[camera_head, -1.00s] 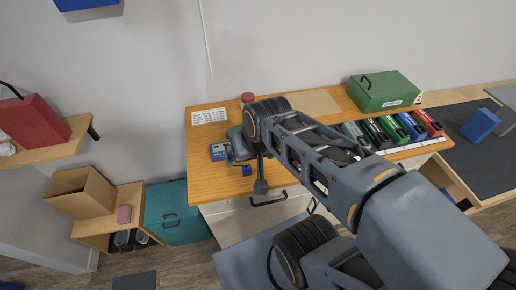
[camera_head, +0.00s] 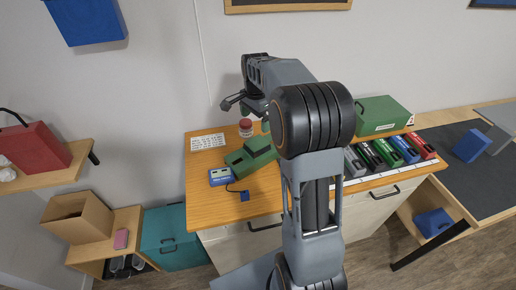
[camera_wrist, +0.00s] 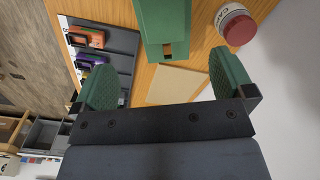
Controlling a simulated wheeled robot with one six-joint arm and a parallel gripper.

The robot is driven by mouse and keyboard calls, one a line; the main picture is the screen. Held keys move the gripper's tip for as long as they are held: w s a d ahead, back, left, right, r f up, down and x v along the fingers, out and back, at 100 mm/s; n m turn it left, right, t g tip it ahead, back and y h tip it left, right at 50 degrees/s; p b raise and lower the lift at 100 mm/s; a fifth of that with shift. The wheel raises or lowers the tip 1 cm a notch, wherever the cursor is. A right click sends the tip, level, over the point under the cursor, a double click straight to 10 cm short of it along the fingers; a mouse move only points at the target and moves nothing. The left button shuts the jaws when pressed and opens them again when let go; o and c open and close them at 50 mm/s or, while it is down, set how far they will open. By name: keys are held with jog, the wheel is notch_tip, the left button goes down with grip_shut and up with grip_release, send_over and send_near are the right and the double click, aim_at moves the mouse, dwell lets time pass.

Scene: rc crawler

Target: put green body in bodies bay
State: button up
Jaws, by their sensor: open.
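The green body (camera_head: 250,156) lies on the wooden bench top, behind the blue device. In the wrist view, a green block (camera_wrist: 166,25), apparently this body, reaches in from the top edge, its near end in line with the gap between my fingers. My gripper (camera_wrist: 163,54) is open, with a green pad on each side and nothing held. A dark compartmented tray (camera_wrist: 119,38) holds orange and purple pieces at left in the wrist view. I cannot tell whether it is the bodies bay.
A red-lidded jar (camera_head: 245,128) stands beside the body; it shows at upper right in the wrist view (camera_wrist: 236,26). A blue device (camera_head: 220,177) with a cable lies in front. A green box (camera_head: 382,115) and a row of coloured units (camera_head: 404,149) are at right.

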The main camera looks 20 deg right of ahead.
aim_at(257, 142)
jog(key=shift+m, duration=0.4)
jog(key=f, duration=0.5)
jog(key=d+f, duration=0.1)
jog(key=f, duration=0.1)
jog(key=shift+w+f+p, duration=0.25)
jog(key=shift+w+p, duration=0.1)
jog(key=shift+p, duration=0.05)
jog(key=shift+a+f+p, duration=0.1)
jog(key=shift+f+p, duration=0.85)
jog(key=shift+f, duration=2.45)
jog(key=c, duration=1)
jog(key=shift+o, duration=0.2)
jog(key=shift+r, duration=0.1)
